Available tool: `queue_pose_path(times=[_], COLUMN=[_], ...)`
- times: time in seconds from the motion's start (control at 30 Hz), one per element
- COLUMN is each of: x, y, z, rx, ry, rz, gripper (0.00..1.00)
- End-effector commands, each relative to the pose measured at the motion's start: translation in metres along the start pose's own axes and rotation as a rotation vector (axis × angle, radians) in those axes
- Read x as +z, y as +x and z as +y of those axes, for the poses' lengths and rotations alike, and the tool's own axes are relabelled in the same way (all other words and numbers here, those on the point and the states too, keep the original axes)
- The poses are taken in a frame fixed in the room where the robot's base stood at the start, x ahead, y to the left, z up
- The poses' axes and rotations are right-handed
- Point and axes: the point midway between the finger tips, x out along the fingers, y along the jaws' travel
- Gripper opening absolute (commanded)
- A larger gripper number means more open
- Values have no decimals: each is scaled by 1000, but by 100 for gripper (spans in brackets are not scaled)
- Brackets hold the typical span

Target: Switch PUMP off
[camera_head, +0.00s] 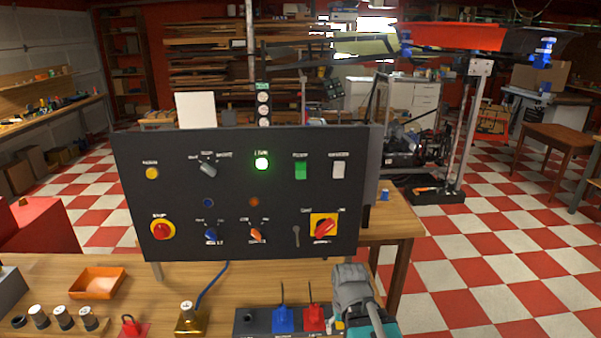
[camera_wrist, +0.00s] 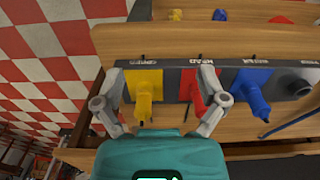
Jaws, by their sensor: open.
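A dark control panel (camera_head: 225,180) stands upright at the back of the wooden bench. Its small labels are too blurred for me to tell which control is PUMP. The panel has a grey selector (camera_head: 208,168), a blue selector (camera_head: 211,237), an orange selector (camera_head: 257,236) and a red rotary handle on a yellow plate (camera_head: 325,228). A green lamp (camera_head: 261,163) is lit. My gripper (camera_head: 352,285) is low in front of the panel's right side. In the wrist view my gripper (camera_wrist: 163,78) is open, its fingers spread over a yellow lever-like part (camera_wrist: 146,88) and a red one (camera_wrist: 192,90).
A dark box (camera_head: 265,322) with blue (camera_head: 283,318) and red (camera_head: 313,317) parts lies on the bench beside my gripper. An orange tray (camera_head: 97,283), a brass padlock-like block (camera_head: 189,318) and several cylinders stand left. Clear space lies between panel and box.

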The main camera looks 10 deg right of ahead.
Motion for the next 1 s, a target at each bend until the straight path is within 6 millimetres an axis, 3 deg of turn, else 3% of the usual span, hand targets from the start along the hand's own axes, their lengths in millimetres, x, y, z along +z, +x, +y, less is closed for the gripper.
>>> queue_pose_path(times=[0.13, 0.6, 1.0], x=[0, 0, 0], y=[0, 0, 0], z=[0, 0, 0], rx=[0, 0, 0], ry=[0, 0, 0], rz=[0, 0, 0], gripper=[88, 0, 0])
